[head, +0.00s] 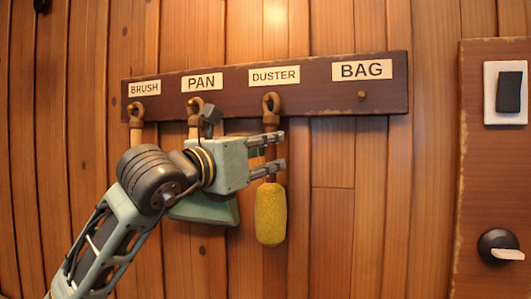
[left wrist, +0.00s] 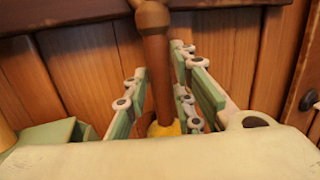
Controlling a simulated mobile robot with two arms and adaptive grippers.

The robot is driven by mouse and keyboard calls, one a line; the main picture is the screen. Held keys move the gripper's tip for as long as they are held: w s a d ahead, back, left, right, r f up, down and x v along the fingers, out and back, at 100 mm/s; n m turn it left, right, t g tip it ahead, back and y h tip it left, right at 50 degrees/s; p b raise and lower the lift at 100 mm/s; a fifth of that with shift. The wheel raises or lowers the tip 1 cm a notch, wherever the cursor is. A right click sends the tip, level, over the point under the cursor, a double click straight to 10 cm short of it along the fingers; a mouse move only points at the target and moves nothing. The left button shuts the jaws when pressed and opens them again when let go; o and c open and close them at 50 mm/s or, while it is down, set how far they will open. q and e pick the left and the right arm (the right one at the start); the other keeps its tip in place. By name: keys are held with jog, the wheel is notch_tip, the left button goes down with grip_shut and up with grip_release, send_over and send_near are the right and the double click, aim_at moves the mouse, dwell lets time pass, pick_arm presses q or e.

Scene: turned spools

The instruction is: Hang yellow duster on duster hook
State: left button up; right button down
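The yellow duster (head: 270,215) hangs upright below the DUSTER label (head: 274,77). The loop (head: 271,103) at the top of its brown handle appears to be around the duster hook, whose peg is mostly hidden by the loop. My left gripper (head: 272,153) is at the handle, just above the yellow head. In the left wrist view the brown handle (left wrist: 156,75) stands between the two fingers (left wrist: 160,105), with a gap visible on each side, so the gripper is open around it. A bit of the yellow head (left wrist: 165,128) shows below. My right gripper is not in view.
The dark rack board (head: 320,103) is on a plank wall. A green pan (head: 205,209) and a brush handle (head: 136,134) hang to the left, partly behind my left arm. The BAG peg (head: 362,95) is bare. A panel with a switch (head: 509,92) and knob (head: 497,245) is at right.

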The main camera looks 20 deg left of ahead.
pick_arm(q)
jog(key=o, duration=0.3)
